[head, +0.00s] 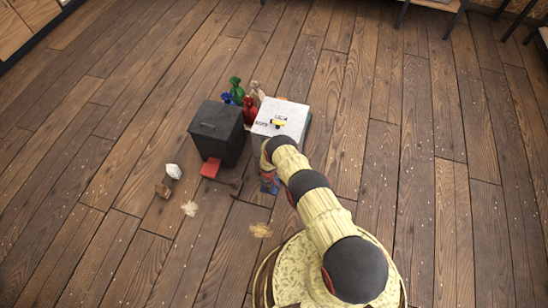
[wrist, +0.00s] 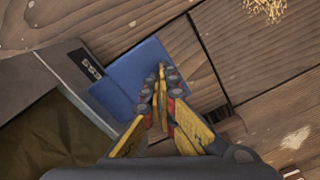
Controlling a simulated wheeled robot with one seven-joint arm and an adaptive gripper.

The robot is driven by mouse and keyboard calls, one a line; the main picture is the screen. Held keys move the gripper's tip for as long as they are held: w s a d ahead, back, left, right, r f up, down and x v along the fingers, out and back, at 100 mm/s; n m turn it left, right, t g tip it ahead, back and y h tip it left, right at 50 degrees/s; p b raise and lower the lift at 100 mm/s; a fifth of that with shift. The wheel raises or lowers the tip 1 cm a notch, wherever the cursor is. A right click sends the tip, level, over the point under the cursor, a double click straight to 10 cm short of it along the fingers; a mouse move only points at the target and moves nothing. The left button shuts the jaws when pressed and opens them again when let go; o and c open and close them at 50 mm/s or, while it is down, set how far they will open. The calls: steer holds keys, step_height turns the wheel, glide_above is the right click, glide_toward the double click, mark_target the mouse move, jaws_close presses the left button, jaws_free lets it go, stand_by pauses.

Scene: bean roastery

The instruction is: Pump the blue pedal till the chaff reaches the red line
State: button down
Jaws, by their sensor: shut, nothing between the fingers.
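The blue pedal (wrist: 118,84) juts from the foot of a box in the wrist view. In the head view only a bit of the blue pedal (head: 268,187) shows below my arm's end. My gripper (wrist: 163,72) is shut and empty, its yellow fingers together. The fingertips overlap the pedal's right part in the wrist view; I cannot tell whether they touch it. In the head view the fingers are mostly hidden by my arm. The white box (head: 291,110) stands behind the pedal. I can make out no red line or chaff level.
A dark box (head: 210,128) with a red pedal (head: 210,168) stands left of the white box. Red, green, blue and tan bags (head: 250,108) stand behind them. A white object (head: 173,171), a brown piece (head: 163,190) and spilled bits (head: 190,208) lie on the floor. The right floor is clear.

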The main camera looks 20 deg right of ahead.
steer(key=shift+r+p, duration=1.55)
steer(key=shift+r, duration=1.3)
